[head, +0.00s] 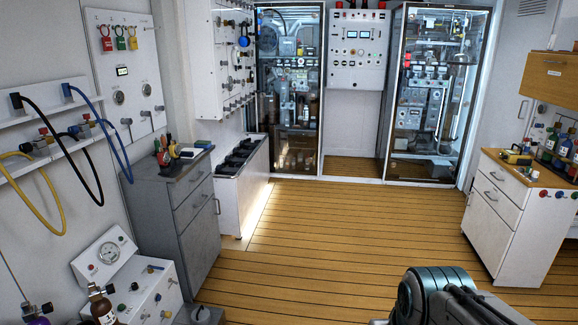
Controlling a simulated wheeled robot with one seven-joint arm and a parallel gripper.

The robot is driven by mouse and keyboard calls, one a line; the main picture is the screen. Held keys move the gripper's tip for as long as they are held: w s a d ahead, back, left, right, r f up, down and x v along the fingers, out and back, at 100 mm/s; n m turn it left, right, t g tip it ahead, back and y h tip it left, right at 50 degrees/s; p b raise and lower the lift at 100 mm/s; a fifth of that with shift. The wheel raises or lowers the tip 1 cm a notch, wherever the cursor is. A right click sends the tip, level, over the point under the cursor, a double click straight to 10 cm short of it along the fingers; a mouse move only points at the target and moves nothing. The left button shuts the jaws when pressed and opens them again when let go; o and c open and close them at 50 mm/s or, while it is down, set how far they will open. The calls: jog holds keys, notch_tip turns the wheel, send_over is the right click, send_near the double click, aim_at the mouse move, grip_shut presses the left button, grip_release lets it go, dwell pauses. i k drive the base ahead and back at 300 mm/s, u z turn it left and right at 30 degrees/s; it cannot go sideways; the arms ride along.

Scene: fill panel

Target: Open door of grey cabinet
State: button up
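The grey cabinet (163,222) stands against the left wall in the head view. Its front faces right and is seen at a steep angle. Drawer fronts with bar handles (198,203) are at the top, and the grey door (203,248) is below them. A vertical handle (217,207) shows near the front's far edge. The door looks closed. Part of my arm shows at the bottom right, apart from the cabinet across the floor. My gripper is not visible.
Wooden floor (310,228) is clear between the grey cabinet and the white cabinet (500,220) on the right. Hand tools stand on the grey cabinet. A white panel box with a gauge (125,275) and bottles sits at the lower left. Glass-fronted cabinets (290,100) line the back.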

aim_at(200, 243)
jog(key=i, duration=1.55)
jog(key=u, duration=0.3)
jog(key=i, duration=1.6)
jog(key=u, duration=0.9)
jog(key=i, duration=1.55)
jog(key=u, duration=0.4)
